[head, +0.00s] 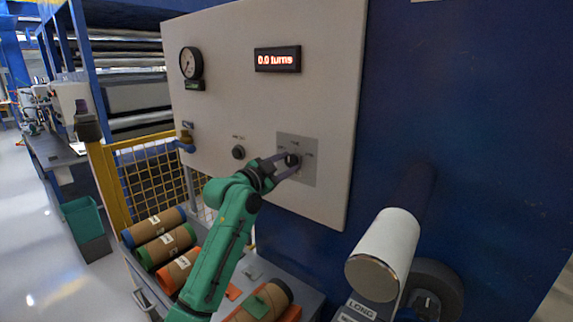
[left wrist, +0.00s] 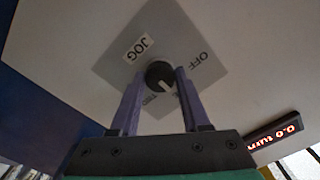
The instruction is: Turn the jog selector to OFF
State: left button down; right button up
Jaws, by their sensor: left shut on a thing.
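The jog selector is a round black knob (left wrist: 160,74) on a grey square plate (left wrist: 187,35) on the pale panel. In the left wrist view, a JOG label (left wrist: 138,47) is up and left of the knob and an OFF label (left wrist: 202,57) is to its right. Another small label below is partly hidden. A white mark on the knob points down in that view; which label it matches is unclear. My left gripper (head: 286,166) is shut on the knob, one purple finger on each side. It also shows in the left wrist view (left wrist: 160,82). My right gripper is not in view.
The panel also carries a gauge (head: 191,63), a red display (head: 278,59) reading 0.0 turns, and another black knob (head: 238,152). Several brown rollers (head: 162,238) lie below left, near a yellow mesh fence (head: 152,182). A white roller (head: 384,254) juts out at lower right.

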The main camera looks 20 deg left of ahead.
pick_arm(q)
jog(key=shift+n, duration=0.3)
jog(key=n+p, duration=0.2)
jog(key=n, duration=0.3)
jog(key=n+p, duration=0.2)
jog(key=n, duration=0.1)
jog(key=shift+n, duration=0.4)
jog(key=shift+n+p, duration=0.65)
jog(key=shift+n, duration=0.55)
jog(key=shift+d+f, duration=0.1)
jog(key=shift+c, duration=1.9)
grip_release()
jog(key=shift+s, duration=0.15)
